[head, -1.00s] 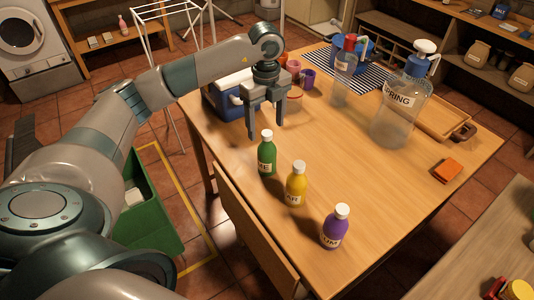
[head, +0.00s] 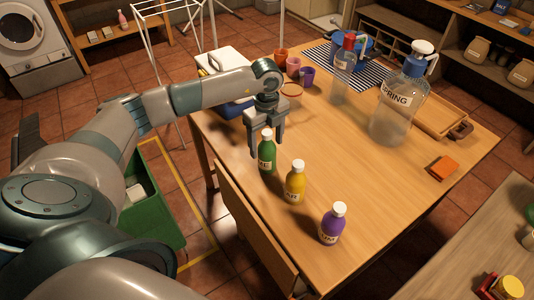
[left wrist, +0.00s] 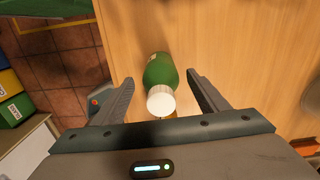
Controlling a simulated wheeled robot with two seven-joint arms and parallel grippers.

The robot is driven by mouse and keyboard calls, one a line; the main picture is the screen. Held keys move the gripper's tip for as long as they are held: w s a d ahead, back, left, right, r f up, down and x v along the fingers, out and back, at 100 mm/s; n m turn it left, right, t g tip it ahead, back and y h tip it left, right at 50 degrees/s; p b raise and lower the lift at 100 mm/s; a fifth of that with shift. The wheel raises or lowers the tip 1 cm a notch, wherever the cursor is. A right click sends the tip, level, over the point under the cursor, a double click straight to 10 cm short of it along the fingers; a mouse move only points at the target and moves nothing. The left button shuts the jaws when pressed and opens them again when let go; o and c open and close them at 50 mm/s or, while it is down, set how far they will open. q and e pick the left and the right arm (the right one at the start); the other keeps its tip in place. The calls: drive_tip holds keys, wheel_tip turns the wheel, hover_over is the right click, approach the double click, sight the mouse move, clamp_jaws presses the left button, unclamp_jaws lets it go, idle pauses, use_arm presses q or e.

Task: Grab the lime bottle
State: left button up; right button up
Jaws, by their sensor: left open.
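The lime bottle is green with a white cap and a partly visible label (head: 267,153). It stands upright on the wooden table (head: 345,180), near the table's left edge. In the left wrist view the green bottle (left wrist: 160,75) shows between the two open fingers (left wrist: 160,88), apart from both. A yellow bottle (head: 295,182) and a purple bottle (head: 332,225) stand in a row nearer to me. My right gripper is not in view.
A large clear jug labelled SPRING (head: 396,110) and a clear bottle with a red top (head: 343,75) stand farther back. Several cups (head: 293,66) are behind the gripper. An orange block (head: 442,168) lies at the right. The table's middle is clear.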

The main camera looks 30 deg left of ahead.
sight(267, 153)
use_arm(q)
drive_tip(key=shift+f+p, duration=0.6)
wheel_tip(267, 153, down, 3)
drive_tip(key=shift+d+p, duration=0.1)
drive_tip(key=shift+p, duration=0.55)
drive_tip(key=shift+f, duration=0.35)
drive_tip(key=shift+c, duration=0.6)
drive_tip(key=shift+w, duration=0.1)
drive_tip(key=c, duration=1.3)
drive_tip(key=shift+r, duration=0.1)
